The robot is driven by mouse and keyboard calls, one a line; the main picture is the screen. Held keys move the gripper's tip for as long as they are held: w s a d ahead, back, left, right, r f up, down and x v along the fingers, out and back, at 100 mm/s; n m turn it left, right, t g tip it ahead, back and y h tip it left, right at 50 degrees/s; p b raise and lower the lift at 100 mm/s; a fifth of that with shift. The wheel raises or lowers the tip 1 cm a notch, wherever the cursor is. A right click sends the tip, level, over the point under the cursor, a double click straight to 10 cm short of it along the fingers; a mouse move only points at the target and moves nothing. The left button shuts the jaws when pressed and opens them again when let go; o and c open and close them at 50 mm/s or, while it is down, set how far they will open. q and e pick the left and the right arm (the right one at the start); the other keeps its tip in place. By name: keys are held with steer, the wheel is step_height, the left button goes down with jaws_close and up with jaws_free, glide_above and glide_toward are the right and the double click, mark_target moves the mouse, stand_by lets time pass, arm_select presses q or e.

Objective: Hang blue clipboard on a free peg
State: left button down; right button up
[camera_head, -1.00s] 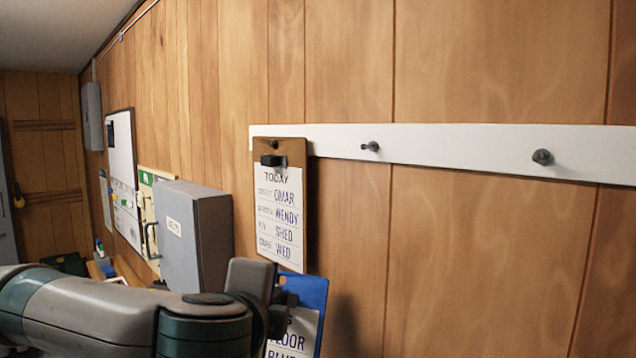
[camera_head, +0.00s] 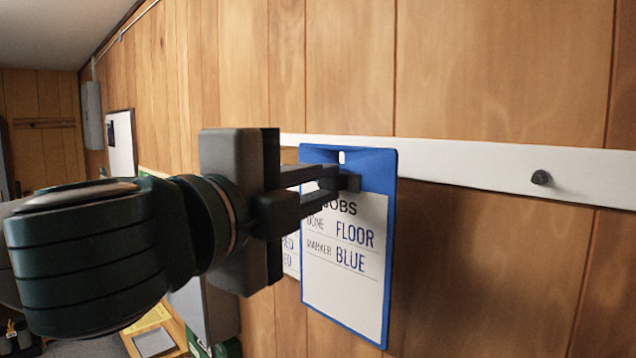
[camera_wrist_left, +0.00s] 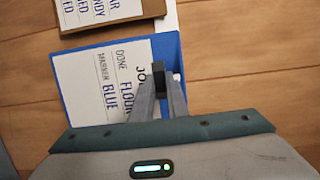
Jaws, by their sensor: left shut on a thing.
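The blue clipboard (camera_head: 391,240) with its white JOBS sheet hangs upright in my left gripper (camera_head: 345,182), in front of the white peg rail (camera_head: 460,160). The gripper is shut on the clip near its top edge. A slot shows at the top of the board, and the middle peg is hidden behind the board. I cannot tell whether the board touches that peg. A bare peg (camera_head: 541,178) shows to the right. In the left wrist view the blue clipboard (camera_wrist_left: 172,50) is in the fingers (camera_wrist_left: 160,82). My right gripper is not in view.
The brown clipboard (camera_wrist_left: 105,18) hangs close beside the blue one, mostly hidden by my arm in the head view. A grey box (camera_head: 215,310) is on the wall at lower left. The wall right of the blue clipboard is clear.

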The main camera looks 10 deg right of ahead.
mark_target(345, 189)
arm_select(q)
steer(key=shift+w+d, duration=0.15)
steer(key=shift+d, duration=0.1)
steer(key=shift+w+d+f, duration=0.25)
steer(key=shift+w+d, duration=0.2)
steer(key=shift+d, duration=0.15)
steer(key=shift+w+d+f+b, duration=0.1)
steer(key=shift+w+d+b, duration=0.25)
steer(key=shift+w+d, duration=0.6)
steer(key=shift+d, duration=0.25)
steer(key=shift+f+b, duration=0.15)
steer(key=shift+b, duration=0.5)
stand_by(0.6)
steer(key=c, duration=1.7)
jaws_free()
steer(key=shift+o, duration=0.3)
